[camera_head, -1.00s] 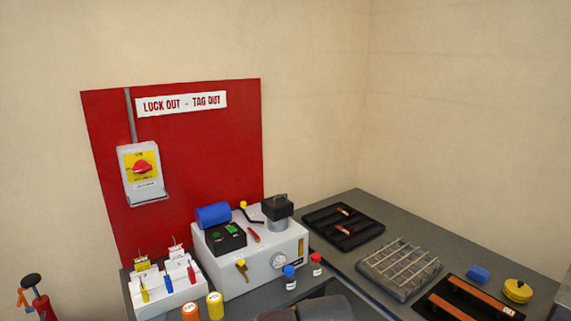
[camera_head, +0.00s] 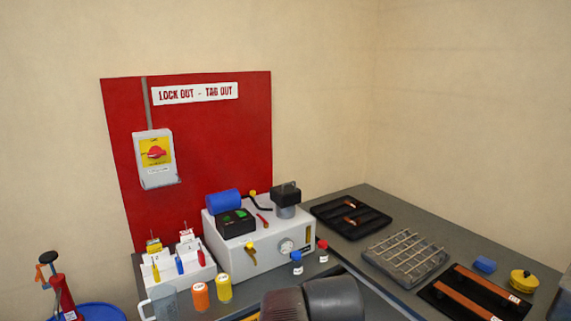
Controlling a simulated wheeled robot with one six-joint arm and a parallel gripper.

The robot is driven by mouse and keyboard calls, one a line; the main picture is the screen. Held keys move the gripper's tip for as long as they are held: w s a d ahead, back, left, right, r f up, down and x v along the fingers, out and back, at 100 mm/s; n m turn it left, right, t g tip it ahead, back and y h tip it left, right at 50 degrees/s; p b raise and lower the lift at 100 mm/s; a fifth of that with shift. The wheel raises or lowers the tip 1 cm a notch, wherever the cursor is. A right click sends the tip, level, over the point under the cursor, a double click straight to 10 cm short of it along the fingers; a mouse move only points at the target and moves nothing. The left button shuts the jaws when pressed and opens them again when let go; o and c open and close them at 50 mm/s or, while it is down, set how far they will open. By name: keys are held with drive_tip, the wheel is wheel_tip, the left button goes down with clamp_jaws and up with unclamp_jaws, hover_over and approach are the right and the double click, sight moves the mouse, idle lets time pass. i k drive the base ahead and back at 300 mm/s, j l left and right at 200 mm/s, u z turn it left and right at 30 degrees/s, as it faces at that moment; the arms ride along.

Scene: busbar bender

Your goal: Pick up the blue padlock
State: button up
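A white stepped rack (camera_head: 186,282) stands on the bench below the red board and holds small slim items in yellow, blue and red. The slim blue item (camera_head: 179,262) in its middle looks like the blue padlock, but it is too small to make out a shackle. A yellow one (camera_head: 156,271) is to its left and a red one (camera_head: 201,255) to its right. The dark rounded parts at the bottom centre look like my arm. The fingers of my gripper are not in view.
A grey machine box (camera_head: 262,249) stands right of the rack. An orange jar (camera_head: 200,296), a yellow jar (camera_head: 224,288) and a clear mug (camera_head: 164,303) stand in front. The right bench holds a black tray (camera_head: 350,232), a wire grid (camera_head: 404,256) and a blue block (camera_head: 484,264).

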sight(178, 262)
drive_tip(key=i+j, duration=0.1)
drive_tip(key=j, duration=0.4)
drive_tip(key=i+j, duration=0.1)
drive_tip(key=j, duration=0.4)
drive_tip(key=i+j, duration=0.1)
drive_tip(key=j, duration=0.4)
drive_tip(key=i+j, duration=0.1)
drive_tip(key=j, duration=0.4)
